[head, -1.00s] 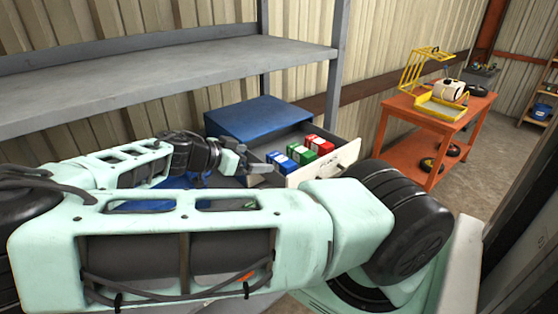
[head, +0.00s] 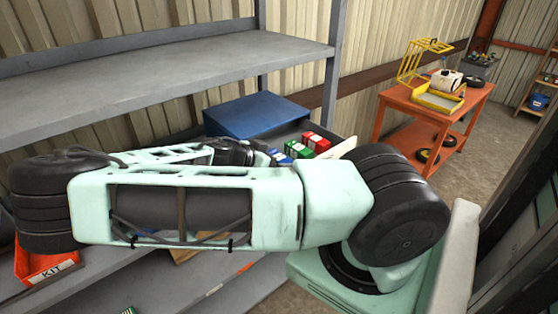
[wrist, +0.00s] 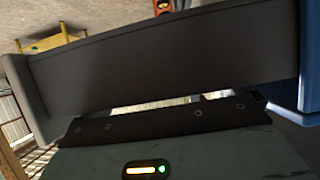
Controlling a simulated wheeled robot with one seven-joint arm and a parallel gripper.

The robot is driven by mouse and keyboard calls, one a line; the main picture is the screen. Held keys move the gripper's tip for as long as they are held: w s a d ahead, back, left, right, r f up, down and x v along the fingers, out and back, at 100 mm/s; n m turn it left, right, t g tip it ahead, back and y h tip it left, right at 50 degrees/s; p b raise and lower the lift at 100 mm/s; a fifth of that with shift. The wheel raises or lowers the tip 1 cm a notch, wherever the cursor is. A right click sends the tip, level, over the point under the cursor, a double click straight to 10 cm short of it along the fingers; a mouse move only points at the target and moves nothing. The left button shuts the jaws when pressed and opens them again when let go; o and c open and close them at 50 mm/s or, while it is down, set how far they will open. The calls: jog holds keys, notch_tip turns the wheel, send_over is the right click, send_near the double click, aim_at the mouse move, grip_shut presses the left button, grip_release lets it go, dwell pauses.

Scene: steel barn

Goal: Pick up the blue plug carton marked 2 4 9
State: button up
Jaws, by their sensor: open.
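Blue cartons (head: 298,150) stand in the open drawer of the blue cabinet (head: 257,115) in the head view, partly behind my arm. Their markings are too small to read, so I cannot tell which is 2 4 9. A dark grey wall, apparently the drawer's (wrist: 160,62), crosses close ahead.
Green and red cartons (head: 316,142) share the drawer. A grey shelf (head: 170,85) overhangs at the left. A red bin marked KIT (head: 45,268) sits lower left. An orange cart (head: 432,115) stands at the right, with open floor around it.

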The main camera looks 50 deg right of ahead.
jog(key=shift+c, duration=0.3)
jog(key=c, duration=0.8)
jog(key=shift+o, duration=0.2)
jog(key=shift+r, duration=0.15)
